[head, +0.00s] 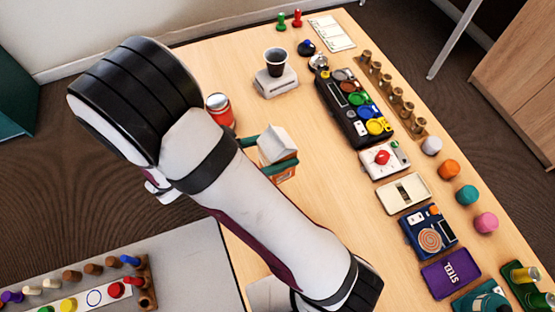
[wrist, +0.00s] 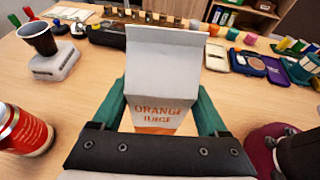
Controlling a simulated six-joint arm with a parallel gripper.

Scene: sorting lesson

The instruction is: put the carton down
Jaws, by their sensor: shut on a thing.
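The carton (wrist: 163,75) is white and orange with "ORANGE JUICE" on its side. In the wrist view it stands upright between the green fingers of my gripper (wrist: 165,118), which is shut on it. In the head view the carton (head: 278,146) shows just right of my arm, with a green finger beside it. My arm hides part of the gripper there. I cannot tell whether the carton's base touches the table (head: 318,205).
A dark cup (head: 276,63) sits on a white scale (head: 275,84). A black tray with coloured discs (head: 360,112) and several small devices line the right. Bare table lies between the carton and that row.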

